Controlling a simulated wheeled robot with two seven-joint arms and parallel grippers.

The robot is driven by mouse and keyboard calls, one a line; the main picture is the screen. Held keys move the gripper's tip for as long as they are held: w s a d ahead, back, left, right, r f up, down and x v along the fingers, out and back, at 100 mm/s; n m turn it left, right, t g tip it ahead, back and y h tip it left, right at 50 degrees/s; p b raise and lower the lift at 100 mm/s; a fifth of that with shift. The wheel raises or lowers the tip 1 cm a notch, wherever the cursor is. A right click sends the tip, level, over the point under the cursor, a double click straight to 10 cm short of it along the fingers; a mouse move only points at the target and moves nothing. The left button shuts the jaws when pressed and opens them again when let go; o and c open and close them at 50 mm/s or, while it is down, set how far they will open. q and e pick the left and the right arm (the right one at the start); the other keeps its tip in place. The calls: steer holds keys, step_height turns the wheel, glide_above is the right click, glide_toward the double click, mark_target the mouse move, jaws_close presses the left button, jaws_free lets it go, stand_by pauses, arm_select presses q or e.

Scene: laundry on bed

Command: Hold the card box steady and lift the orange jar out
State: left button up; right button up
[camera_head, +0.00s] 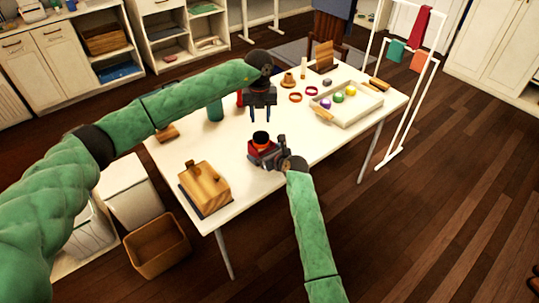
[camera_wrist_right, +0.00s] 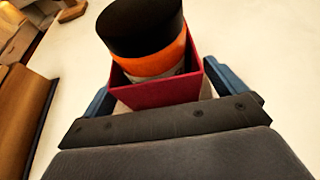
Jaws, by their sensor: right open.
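The red card box (camera_head: 256,156) stands on the white table, with the orange jar (camera_head: 261,145) upright inside it. The jar's black lid and orange band rise above the box rim; its lower part is hidden. The box (camera_wrist_right: 160,96) and jar (camera_wrist_right: 152,58) also show in the right wrist view. My right gripper (camera_head: 272,158) is low at the box, its blue fingers (camera_wrist_right: 158,88) on either side of it, open; contact cannot be told. My left gripper (camera_head: 260,119) hangs above the jar, fingers pointing down, open and empty.
A wooden box (camera_head: 205,186) stands at the table's front left. A white tray (camera_head: 347,118) with coloured balls lies to the right. Red rings (camera_head: 296,97) and a teal cup (camera_head: 215,110) are behind. The table's front right is clear.

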steer(key=shift+x, duration=1.15)
steer(key=shift+c, duration=0.5)
steer(key=c, duration=0.9)
steer(key=shift+c, duration=0.2)
